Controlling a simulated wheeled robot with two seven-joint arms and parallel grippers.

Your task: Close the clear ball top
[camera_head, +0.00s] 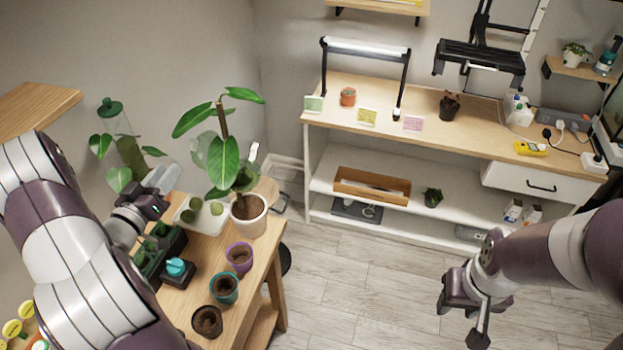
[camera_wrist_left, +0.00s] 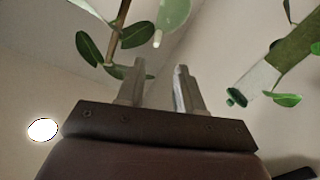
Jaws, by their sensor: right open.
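A tall potted plant (camera_head: 223,150) with broad leaves stands in a white pot (camera_head: 249,219) on the wooden table. A rounded dark green mass (camera_head: 245,179) sits low by its stem, with a small pale piece (camera_head: 254,152) above it. These may be the ball and its clear top; I cannot tell for sure. My left gripper (camera_head: 165,178) is left of the plant, apart from it. In the left wrist view its two fingers (camera_wrist_left: 157,88) are spread and empty, with leaves beyond. My right gripper (camera_head: 462,318) is open and empty above the floor at right.
Purple (camera_head: 239,258), teal (camera_head: 224,289) and brown (camera_head: 207,322) pots line the table's right side. A clear bottle (camera_head: 128,148) stands behind my left gripper. The floor between table and shelf is clear.

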